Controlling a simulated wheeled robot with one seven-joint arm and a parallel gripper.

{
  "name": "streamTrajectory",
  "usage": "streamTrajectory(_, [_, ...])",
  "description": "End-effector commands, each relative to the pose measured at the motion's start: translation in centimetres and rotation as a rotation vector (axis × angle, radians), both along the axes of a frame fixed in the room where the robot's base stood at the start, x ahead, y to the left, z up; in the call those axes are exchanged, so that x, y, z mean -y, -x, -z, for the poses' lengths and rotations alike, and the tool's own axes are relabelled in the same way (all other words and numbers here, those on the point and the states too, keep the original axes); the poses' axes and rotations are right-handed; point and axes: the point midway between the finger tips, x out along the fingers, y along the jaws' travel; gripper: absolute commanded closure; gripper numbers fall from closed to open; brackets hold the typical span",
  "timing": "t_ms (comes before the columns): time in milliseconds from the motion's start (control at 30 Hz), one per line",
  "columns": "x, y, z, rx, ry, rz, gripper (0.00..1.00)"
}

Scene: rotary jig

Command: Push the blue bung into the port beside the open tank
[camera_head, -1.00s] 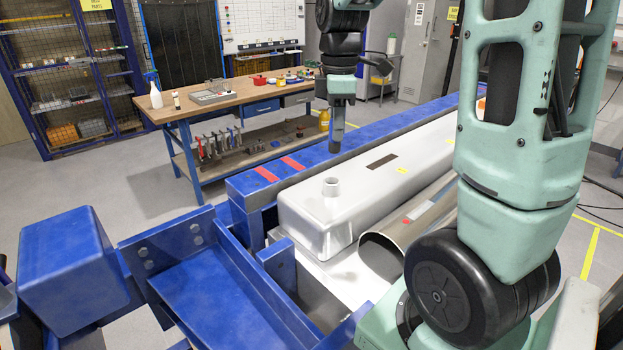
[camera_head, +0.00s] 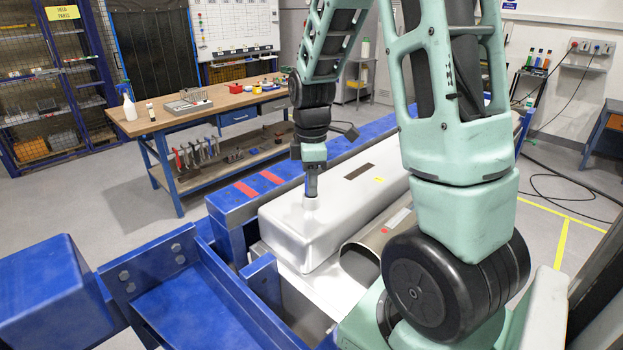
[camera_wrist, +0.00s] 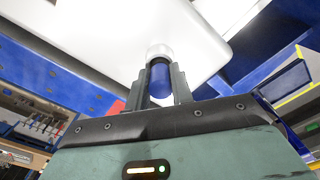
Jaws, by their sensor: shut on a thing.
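My gripper (camera_head: 312,190) points down over the near end of a long pale metal tank (camera_head: 285,228). In the wrist view the gripper (camera_wrist: 162,75) is shut on the blue bung (camera_wrist: 160,82), which sits between the two fingers. A short white round port (camera_wrist: 159,50) rises from the pale surface just beyond the fingertips, in line with the bung. The bung's end is at the port's mouth; I cannot tell how far it is inside. In the head view the port (camera_head: 310,204) is right under the fingertips, and the bung is hard to make out there.
An open-ended metal pipe (camera_head: 360,262) lies right of the tank. A blue beam with red strips (camera_head: 245,190) runs along its left, and a blue bracket frame (camera_head: 200,290) stands in front. A workbench (camera_head: 200,110) with tools stands behind, with floor between.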

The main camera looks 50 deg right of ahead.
Motion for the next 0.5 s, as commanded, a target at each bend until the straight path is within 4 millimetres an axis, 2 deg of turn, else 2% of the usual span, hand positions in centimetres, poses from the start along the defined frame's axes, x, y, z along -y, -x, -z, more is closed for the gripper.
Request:
streamTrajectory(133, [0.01, -0.01, 0.28, 0.000, 0.000, 0.000, 1.00])
streamTrajectory(167, [0.01, -0.01, 0.17, 0.000, 0.000, 0.000, 0.69])
streamTrajectory(200, [0.01, -0.01, 0.15, 0.000, 0.000, 0.000, 0.58])
streamTrajectory(233, [0.01, -0.01, 0.14, 0.000, 0.000, 0.000, 0.55])
streamTrajectory(500, [0.01, -0.01, 0.03, 0.000, 0.000, 0.000, 0.55])
